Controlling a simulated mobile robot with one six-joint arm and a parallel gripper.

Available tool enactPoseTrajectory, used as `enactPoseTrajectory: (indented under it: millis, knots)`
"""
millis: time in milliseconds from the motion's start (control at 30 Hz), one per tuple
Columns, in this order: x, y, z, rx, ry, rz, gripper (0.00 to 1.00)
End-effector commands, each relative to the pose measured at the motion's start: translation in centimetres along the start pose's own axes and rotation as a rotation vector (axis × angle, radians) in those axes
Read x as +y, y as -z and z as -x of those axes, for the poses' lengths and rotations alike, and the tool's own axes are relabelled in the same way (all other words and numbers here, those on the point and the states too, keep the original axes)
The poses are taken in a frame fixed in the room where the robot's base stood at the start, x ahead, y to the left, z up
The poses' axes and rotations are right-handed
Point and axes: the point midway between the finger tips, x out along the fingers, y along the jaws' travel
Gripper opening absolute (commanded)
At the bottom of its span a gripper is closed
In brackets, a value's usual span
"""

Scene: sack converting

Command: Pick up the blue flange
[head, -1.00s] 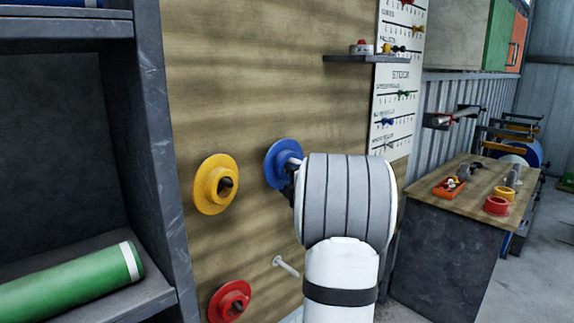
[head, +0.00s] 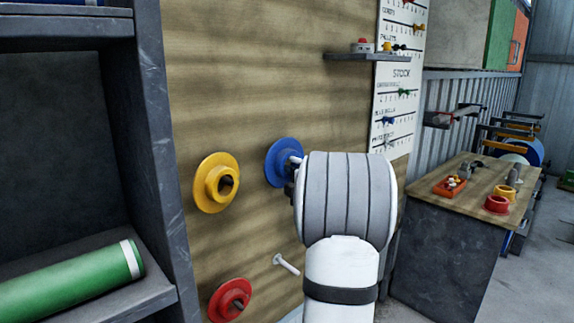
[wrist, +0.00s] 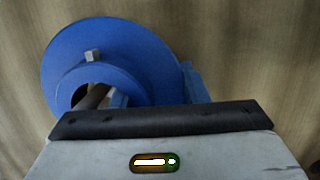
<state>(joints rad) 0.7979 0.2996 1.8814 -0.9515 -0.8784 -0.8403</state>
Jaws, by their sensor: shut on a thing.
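The blue flange (head: 281,163) is a round disc with a raised hub, on the wooden board at the centre of the head view. A pale peg end shows at its hub. In the wrist view the blue flange (wrist: 110,60) fills the upper left, with a dark rod in its hub hole. My gripper (head: 291,178) is at the flange's right side, shut on it. The wrist and arm hide part of the gripper and flange in the head view. In the wrist view the fingertips are mostly hidden behind the dark edge of the gripper body.
A yellow flange (head: 215,183) hangs to the left and a red flange (head: 230,300) lower down. A bare peg (head: 287,264) sticks out below. A dark shelf (head: 160,150) stands at the left, holding a green roll (head: 70,280). A workbench (head: 450,215) stands at the right.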

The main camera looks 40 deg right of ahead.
Motion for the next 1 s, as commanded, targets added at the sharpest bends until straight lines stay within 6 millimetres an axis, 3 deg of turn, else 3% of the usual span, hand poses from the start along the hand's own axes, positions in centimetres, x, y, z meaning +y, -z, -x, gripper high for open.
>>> enactPoseTrajectory:
  millis: [633,1000]
  knots:
    - [0.4,-0.1,0.1,-0.002,-0.005,0.003,0.00]
    - [0.4,-0.2,5.3,-0.004,-0.006,0.003,0.00]
